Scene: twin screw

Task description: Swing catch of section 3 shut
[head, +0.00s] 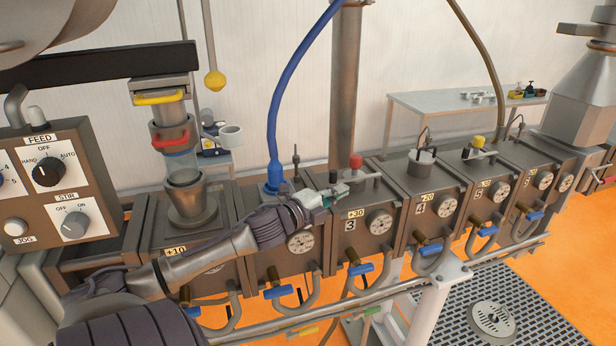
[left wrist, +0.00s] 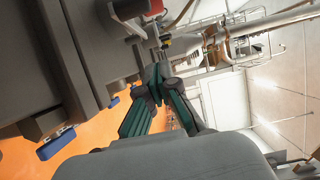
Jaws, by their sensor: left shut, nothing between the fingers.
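Section 3 (head: 352,243) is a grey steel box in the row, marked 3 and +30, with a round dial (head: 379,221) on its front. A red-capped fitting (head: 356,163) stands on its top. My left gripper (head: 343,191) is shut and empty at the upper left edge of section 3. Its teal fingers also show in the left wrist view (left wrist: 158,78), close to grey metalwork. I cannot make out the swing catch clearly, or whether the gripper touches it; the gripper covers that corner. My right gripper is not in view.
A control panel (head: 52,190) stands at the left. A blue hose (head: 287,95) rises left of section 3. Blue-handled valves (head: 360,270) and a pipe rail (head: 370,300) run along the front. Section 4 (head: 432,208) adjoins on the right. A side table (head: 450,102) stands behind.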

